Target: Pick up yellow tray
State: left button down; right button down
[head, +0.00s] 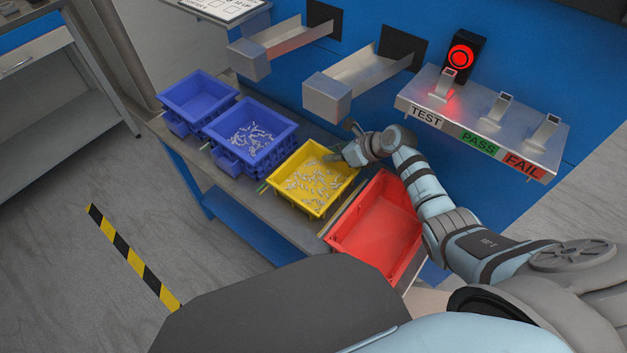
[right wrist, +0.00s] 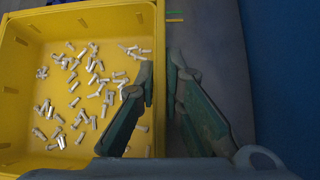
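The yellow tray (head: 276,182) sits on the bench between a blue tray and a red tray, with many small silvery metal parts in it. Its near view fills the left of the right wrist view (right wrist: 92,17). My right gripper (head: 340,146) is at the tray's back right wall. In the right wrist view my right gripper (right wrist: 160,85) has one finger inside the tray and one outside, with the wall between the pads. The small gap there looks closed on the wall. My left gripper is not in view.
Two blue trays (head: 274,119) (head: 177,92) stand left of the yellow tray. An empty red tray (head: 375,230) stands to its right. Metal chutes (head: 350,85) overhang the bench behind. A labelled fixture (head: 480,125) with a red light (head: 460,58) is behind my right arm.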

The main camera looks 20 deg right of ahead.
aim_at(290, 197)
dwell(0.5)
jog(key=shift+r, duration=0.5)
jog(key=r, duration=0.1)
jog(key=r+p, duration=0.1)
jog(key=shift+s+a+r+p, duration=0.15)
jog(key=shift+a+r+p, duration=0.1)
jog(key=shift+r+p, duration=0.15)
jog(key=s+a+p, duration=0.1)
jog(key=s+a, duration=0.1)
jog(key=a, duration=0.2)
jog(key=s+a+p, duration=0.1)
jog(key=s+a, duration=0.2)
jog(key=a, duration=0.2)
jog(key=s+a+p, duration=0.1)
jog(key=s+a, duration=0.2)
jog(key=a, duration=0.2)
jog(key=shift+s+a, duration=0.25)
jog(key=r+p, duration=0.5)
jog(key=p, duration=0.1)
jog(key=shift+s+a+r+p, duration=0.2)
jog(key=shift+a+r+p, duration=0.05)
jog(key=shift+r+p, duration=0.15)
